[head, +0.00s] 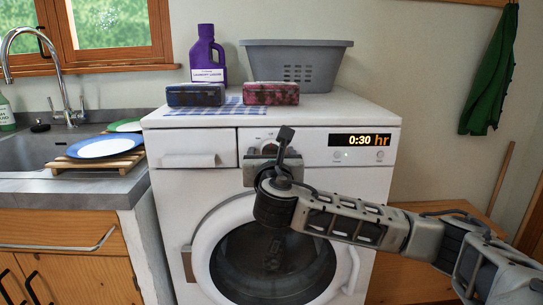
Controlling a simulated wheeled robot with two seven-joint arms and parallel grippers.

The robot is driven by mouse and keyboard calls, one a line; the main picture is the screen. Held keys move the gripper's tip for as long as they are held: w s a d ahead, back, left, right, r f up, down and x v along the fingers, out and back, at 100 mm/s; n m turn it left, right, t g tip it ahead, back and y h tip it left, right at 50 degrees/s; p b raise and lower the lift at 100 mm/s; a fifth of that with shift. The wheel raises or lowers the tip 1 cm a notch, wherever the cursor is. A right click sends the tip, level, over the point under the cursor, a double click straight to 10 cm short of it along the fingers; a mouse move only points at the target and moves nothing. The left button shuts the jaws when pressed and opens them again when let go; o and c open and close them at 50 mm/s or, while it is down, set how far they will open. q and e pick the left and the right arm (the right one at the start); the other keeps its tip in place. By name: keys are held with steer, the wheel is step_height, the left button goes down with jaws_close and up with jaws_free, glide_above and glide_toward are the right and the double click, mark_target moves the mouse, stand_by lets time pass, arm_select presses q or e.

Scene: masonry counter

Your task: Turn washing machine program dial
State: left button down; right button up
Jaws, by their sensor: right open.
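A white washing machine (160,200) stands in the middle of the view. Its display (360,140) reads 0:30 hr in orange. The program dial (268,148) sits on the front panel, left of the display, and is mostly hidden behind my right gripper. My right gripper (268,160) is open in front of the dial. Whether its fingers touch the dial cannot be told. The round door (205,262) below is closed and partly covered by my right arm. My left gripper is not in view.
On top of the machine are a grey basket (295,58), a purple detergent bottle (205,55), a dark blue box (196,95), a red patterned box (270,94) and a checked cloth (215,108). A sink (30,150) and plates (105,146) are at left.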

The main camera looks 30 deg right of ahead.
steer(key=c, duration=1)
